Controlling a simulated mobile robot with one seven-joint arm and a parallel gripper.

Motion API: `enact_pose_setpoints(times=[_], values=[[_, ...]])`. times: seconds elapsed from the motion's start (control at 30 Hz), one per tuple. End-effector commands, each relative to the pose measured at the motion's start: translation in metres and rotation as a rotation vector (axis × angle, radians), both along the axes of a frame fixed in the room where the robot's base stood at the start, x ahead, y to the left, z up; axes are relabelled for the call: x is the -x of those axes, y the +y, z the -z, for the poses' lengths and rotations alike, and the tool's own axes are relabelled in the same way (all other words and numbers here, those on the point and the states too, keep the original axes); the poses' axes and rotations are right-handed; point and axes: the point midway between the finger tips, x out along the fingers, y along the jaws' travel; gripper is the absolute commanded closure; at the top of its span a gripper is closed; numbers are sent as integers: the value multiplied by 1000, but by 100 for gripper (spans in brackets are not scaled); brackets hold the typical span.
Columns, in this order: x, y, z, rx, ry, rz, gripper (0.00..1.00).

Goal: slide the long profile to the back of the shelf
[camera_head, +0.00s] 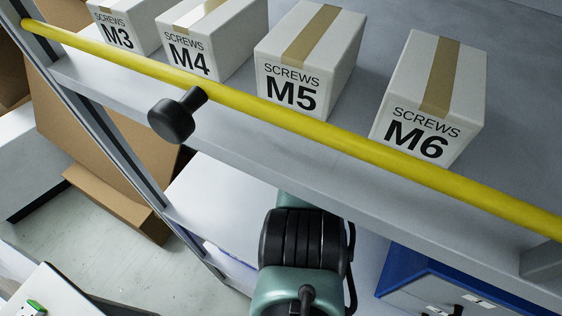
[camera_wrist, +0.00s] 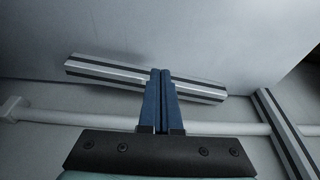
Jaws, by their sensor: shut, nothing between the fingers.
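The long profile (camera_wrist: 108,73) is a silver bar with dark grooves. It lies slightly tilted across the middle of the wrist view, on a grey surface. My gripper (camera_wrist: 160,73) has its two blue fingers together with no gap. The fingers overlap the profile right of its middle and hide a short part of it. I cannot tell whether they touch it. In the head view neither profile nor fingers show; my arm reaches under the upper shelf (camera_head: 230,115).
A pale rod (camera_wrist: 75,117) crosses behind my fingers in the wrist view. A grooved frame post (camera_wrist: 283,135) stands at right. In the head view, a yellow bar (camera_head: 320,127) runs along the upper shelf, before several screw boxes (camera_head: 310,60). A blue case (camera_head: 420,275) is lower right.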

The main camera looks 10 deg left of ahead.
Motion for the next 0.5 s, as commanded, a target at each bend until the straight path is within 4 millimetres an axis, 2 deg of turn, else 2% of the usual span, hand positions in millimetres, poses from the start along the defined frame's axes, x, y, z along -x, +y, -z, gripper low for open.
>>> enact_pose_setpoints(times=[0.13,0.5], values=[[8,3,-29,-1,-4,-1,100],[48,16,-27,0,0,-2,100]])
